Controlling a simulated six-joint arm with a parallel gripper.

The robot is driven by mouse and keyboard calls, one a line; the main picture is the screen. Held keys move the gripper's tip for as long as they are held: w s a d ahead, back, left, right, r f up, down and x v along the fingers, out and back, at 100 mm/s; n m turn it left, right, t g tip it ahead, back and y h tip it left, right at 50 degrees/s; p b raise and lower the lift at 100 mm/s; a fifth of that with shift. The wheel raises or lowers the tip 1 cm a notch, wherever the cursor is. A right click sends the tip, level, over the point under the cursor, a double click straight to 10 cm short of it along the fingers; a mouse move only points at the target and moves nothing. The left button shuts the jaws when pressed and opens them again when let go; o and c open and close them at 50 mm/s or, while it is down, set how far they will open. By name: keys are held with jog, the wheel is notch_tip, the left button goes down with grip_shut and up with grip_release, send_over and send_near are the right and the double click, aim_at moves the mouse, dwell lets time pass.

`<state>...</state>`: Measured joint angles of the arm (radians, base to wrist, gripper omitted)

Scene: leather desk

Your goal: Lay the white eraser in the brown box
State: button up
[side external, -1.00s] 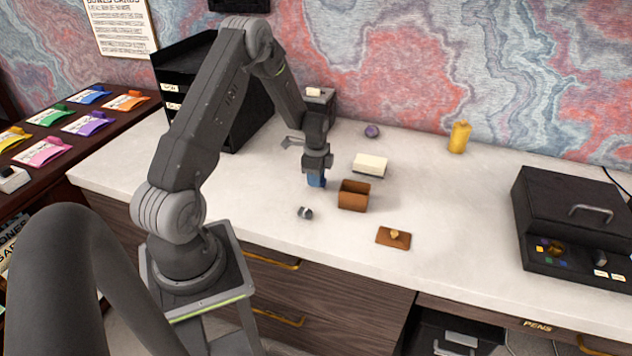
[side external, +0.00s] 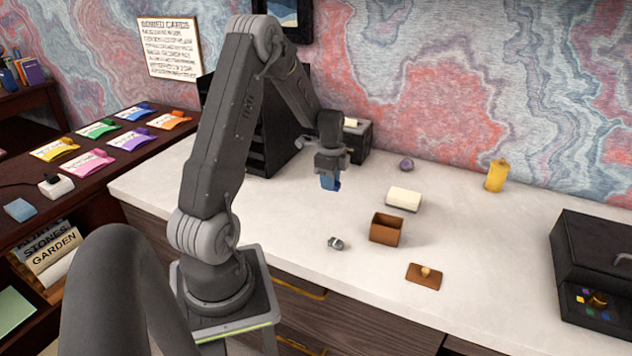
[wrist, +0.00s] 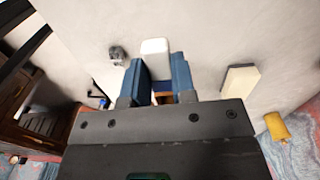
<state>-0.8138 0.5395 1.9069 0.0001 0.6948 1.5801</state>
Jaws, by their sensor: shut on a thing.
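My gripper (side external: 330,184), with blue fingers, is above the desk, to the left of and higher than the brown box in the side view. In the wrist view its fingers (wrist: 160,75) are shut on the white eraser (wrist: 155,60), whose pale end sticks out past the fingertips. The eraser cannot be made out in the side view. The brown box (side external: 386,231) stands open on the desk, and I see nothing in it. A small orange-brown patch shows between the fingers in the wrist view; I cannot tell what it is.
A cream block (side external: 404,198) lies just behind the box. A small metal piece (side external: 335,243) lies left of it, and a brown lid with a knob (side external: 424,276) in front. A purple ball (side external: 406,164) and yellow bottle (side external: 496,175) stand farther back. A black case (side external: 595,265) is at right.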

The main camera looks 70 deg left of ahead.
send_near(386, 229)
jog(key=w+a, duration=0.2)
jog(key=shift+n, duration=0.3)
jog(key=shift+s+a+f, duration=0.1)
jog(key=shift+f, duration=1.5)
jog(key=shift+s+a+f, duration=0.1)
jog(key=shift+f, duration=1.5)
jog(key=o, duration=1)
jog(key=shift+r, duration=0.1)
